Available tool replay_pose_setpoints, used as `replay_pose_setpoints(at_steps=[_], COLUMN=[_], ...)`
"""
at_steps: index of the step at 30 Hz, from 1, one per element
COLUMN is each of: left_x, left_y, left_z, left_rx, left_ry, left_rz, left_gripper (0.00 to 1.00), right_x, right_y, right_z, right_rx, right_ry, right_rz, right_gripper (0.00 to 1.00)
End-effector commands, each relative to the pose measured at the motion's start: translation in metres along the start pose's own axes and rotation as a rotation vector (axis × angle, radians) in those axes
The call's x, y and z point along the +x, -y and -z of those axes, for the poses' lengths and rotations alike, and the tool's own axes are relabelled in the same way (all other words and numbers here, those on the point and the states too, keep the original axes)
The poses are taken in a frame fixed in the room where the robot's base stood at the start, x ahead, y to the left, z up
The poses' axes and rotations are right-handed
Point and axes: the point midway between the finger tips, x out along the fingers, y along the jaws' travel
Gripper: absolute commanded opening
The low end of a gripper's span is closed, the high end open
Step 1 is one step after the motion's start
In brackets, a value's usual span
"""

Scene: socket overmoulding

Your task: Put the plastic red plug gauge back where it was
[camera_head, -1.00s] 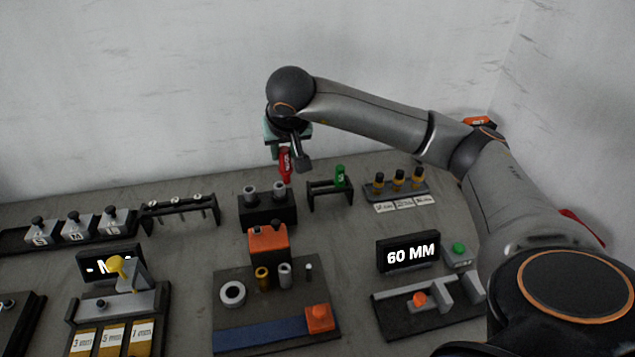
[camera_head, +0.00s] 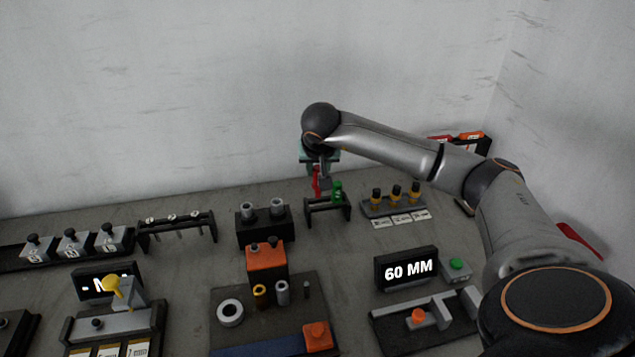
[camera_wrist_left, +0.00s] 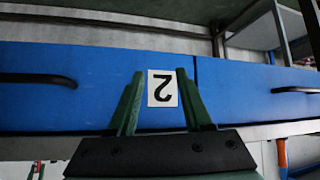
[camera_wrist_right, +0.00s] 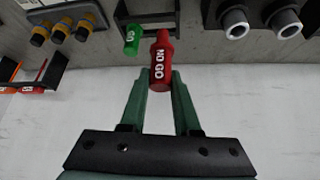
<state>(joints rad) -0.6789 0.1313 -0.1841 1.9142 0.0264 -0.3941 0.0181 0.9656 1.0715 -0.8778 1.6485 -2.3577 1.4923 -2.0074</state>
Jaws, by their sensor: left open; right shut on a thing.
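The red plug gauge (camera_wrist_right: 161,62), marked NO GO, is held between the fingers of my right gripper (camera_wrist_right: 160,80), which is shut on it. In the head view the red gauge (camera_head: 316,181) hangs at the left part of a small black rack (camera_head: 328,210). I cannot tell whether it touches the rack. The green plug gauge (camera_head: 337,190) stands in the right part of that rack, and it also shows in the right wrist view (camera_wrist_right: 132,40). My left gripper (camera_wrist_left: 160,85) is open and empty, facing a blue drawer front with a label.
A black block with two grey cylinders (camera_head: 263,224) stands just left of the rack. A stand with several yellow-and-black pieces (camera_head: 394,203) is to its right. The 60 MM display (camera_head: 407,268) and an orange-topped fixture (camera_head: 266,257) stand nearer. The wall is close behind.

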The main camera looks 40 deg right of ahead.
Motion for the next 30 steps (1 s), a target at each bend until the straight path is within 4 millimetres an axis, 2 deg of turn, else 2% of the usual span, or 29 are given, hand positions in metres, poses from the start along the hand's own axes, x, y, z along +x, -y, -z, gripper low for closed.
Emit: replay_pose_setpoints(at_steps=[1,4,13,18,30], left_x=[-0.001,-0.002,-0.002,-0.007,-0.005], left_y=[0.000,0.000,0.000,-0.001,0.000], left_z=[0.001,0.002,0.003,0.008,0.005], left_rx=[0.000,0.000,0.000,0.000,0.000], left_ry=[0.000,0.000,0.000,0.000,0.000], left_rz=[0.000,0.000,0.000,0.000,0.000], left_gripper=[0.50,0.50,0.50,0.50,0.50], right_x=[0.012,0.031,0.052,0.072,0.081], right_y=[0.000,0.000,0.000,0.000,0.000], right_z=[0.001,0.003,0.006,-0.008,-0.012], right_rx=[0.001,0.001,0.000,-0.002,0.000], right_ry=[0.004,0.002,0.001,0.004,-0.001], right_rz=[-0.002,-0.002,0.000,-0.002,0.001], right_gripper=[0.00,0.00,0.00,0.00,0.00])
